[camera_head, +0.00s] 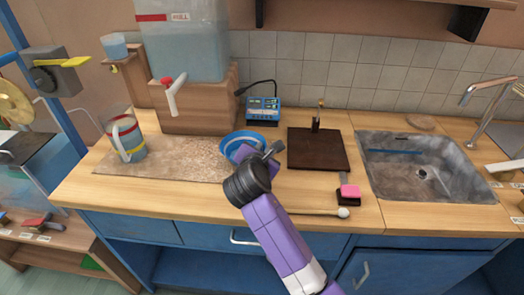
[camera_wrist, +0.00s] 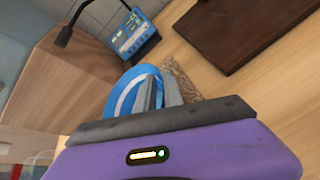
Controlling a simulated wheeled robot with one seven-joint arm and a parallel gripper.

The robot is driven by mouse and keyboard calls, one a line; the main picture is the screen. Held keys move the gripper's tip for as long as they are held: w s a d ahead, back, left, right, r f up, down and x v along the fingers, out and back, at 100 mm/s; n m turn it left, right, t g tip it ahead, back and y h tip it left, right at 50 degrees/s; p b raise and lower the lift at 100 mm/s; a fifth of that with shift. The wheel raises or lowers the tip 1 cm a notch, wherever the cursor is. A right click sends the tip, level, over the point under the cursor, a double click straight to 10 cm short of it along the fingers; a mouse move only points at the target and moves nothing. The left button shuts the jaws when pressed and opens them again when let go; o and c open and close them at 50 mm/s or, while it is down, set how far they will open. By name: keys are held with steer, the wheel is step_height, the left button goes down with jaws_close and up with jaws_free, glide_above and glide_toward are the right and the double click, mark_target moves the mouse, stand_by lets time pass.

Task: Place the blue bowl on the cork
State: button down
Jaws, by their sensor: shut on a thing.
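The blue bowl (camera_head: 235,138) is at the right end of the cork (camera_head: 180,160), a flat speckled brown mat on the wooden counter. My gripper (camera_head: 245,150) is shut on the near right side of the bowl and hides part of it. In the wrist view the grey fingers (camera_wrist: 158,90) pinch the wall of the bowl (camera_wrist: 128,92), and a bit of the cork (camera_wrist: 182,80) shows beyond them. I cannot tell whether the bowl touches the cork or is held just above it.
A blue device (camera_head: 264,110) is behind the bowl. A dark board (camera_head: 318,150) and a sink (camera_head: 425,175) are to the right.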

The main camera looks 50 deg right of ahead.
steer(key=c, duration=1.5)
jaws_free()
steer(key=shift+o, duration=0.2)
steer(key=shift+a, duration=0.1)
steer(key=v, duration=1.2)
steer(key=shift+p, duration=0.4)
